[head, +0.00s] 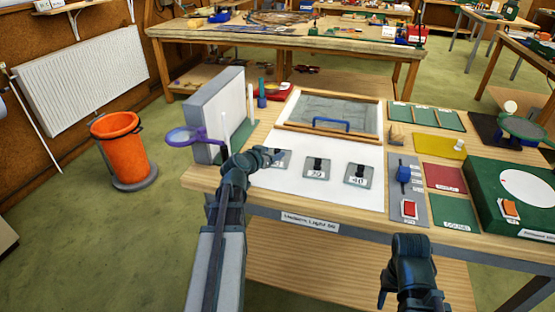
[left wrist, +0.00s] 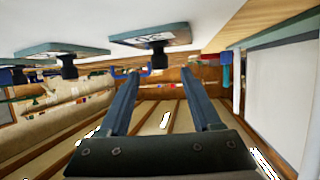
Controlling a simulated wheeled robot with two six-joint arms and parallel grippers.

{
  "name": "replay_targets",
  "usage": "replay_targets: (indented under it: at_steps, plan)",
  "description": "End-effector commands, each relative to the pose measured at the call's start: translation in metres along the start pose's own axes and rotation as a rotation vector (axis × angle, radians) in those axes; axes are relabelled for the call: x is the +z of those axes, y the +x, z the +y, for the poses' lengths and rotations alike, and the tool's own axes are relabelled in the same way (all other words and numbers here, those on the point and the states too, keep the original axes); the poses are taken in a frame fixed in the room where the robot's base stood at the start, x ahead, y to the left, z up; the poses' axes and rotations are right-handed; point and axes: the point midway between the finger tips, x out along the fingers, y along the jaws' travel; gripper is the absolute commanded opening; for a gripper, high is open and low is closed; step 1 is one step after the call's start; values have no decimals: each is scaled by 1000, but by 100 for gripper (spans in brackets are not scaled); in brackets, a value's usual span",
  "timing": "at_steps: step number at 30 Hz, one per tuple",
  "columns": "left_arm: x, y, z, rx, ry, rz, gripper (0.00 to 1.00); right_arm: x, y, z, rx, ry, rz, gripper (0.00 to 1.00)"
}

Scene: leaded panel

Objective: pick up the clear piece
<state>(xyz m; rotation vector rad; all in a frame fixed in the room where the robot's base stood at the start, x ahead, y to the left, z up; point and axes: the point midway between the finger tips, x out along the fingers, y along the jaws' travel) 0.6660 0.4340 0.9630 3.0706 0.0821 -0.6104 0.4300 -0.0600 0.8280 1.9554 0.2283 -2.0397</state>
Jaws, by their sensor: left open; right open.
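Three grey, see-through square pieces with dark knobs and labels lie in a row on a white sheet (head: 330,190): a left one (head: 284,160), a middle one (head: 313,174) and a right one (head: 357,182). I cannot read which is the clear piece. My left gripper (head: 272,155) is at the left piece and hides part of it. In the left wrist view its fingers (left wrist: 163,80) are apart with nothing between them. The nearest piece (left wrist: 150,33) and its knob show just beyond the fingers. My right gripper (head: 408,242) is open, in front of the table's front edge.
A framed panel (head: 290,124) with a blue handle lies behind the sheet. A grey upright block (head: 215,108) and a purple-rimmed magnifier (head: 185,137) stand at left. Coloured mats, a red switch (head: 408,209) and a green box (head: 490,205) fill the right.

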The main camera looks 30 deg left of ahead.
Motion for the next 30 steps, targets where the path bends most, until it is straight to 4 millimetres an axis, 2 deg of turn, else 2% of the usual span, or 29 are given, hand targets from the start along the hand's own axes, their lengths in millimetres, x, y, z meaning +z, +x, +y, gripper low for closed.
replay_targets:
  at_steps: [9, 17, 28, 30]
  plan:
    - [2, 46, -1, 2, 1, 0, 65, -1, 19, -2, 0, 0, 0, 50]
    - [0, 48, 0, 0, 0, 0, 65, -1, 18, -2, 0, 0, 0, 50]
    - [0, 47, 0, 0, 0, 0, 0, -1, 18, -2, 0, 0, 0, 50]
    - [0, 47, 0, 0, -1, 0, 0, -1, 18, -2, 0, 0, 0, 50]
